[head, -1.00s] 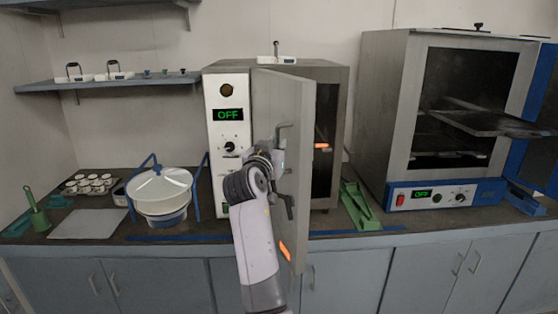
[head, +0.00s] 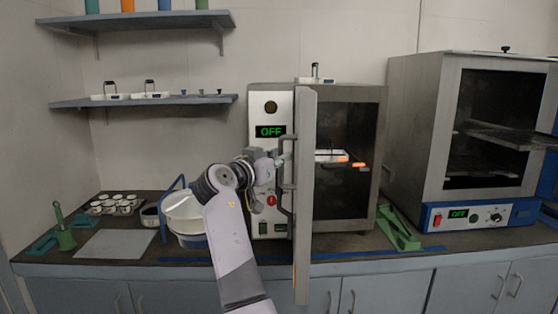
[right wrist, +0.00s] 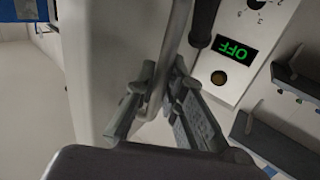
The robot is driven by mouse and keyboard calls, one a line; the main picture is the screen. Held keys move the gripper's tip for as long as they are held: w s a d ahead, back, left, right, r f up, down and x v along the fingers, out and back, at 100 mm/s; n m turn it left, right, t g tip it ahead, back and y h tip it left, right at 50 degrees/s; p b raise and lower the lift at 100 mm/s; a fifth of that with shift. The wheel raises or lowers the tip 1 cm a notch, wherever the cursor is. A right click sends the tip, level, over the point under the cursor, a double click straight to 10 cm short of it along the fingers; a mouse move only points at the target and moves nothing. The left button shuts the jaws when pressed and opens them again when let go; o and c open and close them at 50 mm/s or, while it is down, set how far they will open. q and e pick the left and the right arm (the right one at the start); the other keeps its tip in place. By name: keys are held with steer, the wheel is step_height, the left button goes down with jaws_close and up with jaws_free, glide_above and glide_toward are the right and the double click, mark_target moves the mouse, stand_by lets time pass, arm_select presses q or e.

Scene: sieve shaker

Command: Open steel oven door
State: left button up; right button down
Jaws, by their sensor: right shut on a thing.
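The steel oven (head: 380,165) stands on the counter, with a white control panel (head: 270,117) whose display reads OFF. Its door (head: 307,200) is swung open and appears nearly edge-on in the head view. The dark interior shows to the right of it. My right gripper (head: 281,165) is at the door's left face, shut on the door handle (head: 288,190). In the right wrist view the handle bar (right wrist: 172,50) runs between the two fingers of this gripper (right wrist: 160,92), beside the door face (right wrist: 115,60). My left gripper is not in view.
A white tray (head: 331,156) with orange-tipped parts shows inside the oven. A white pot (head: 184,207) stands left of the oven, close to my right arm. A green tool (head: 400,230) lies right of it, before a second blue-trimmed oven (head: 480,216).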

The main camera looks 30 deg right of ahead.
steer(key=shift+r, duration=0.1)
steer(key=c, duration=1.7)
jaws_free()
steer(key=shift+d, duration=0.2)
steer(key=shift+o, duration=0.2)
steer(key=shift+a, duration=0.1)
steer(key=v, duration=0.7)
steer(key=shift+s+a, duration=0.15)
steer(key=shift+a, duration=0.05)
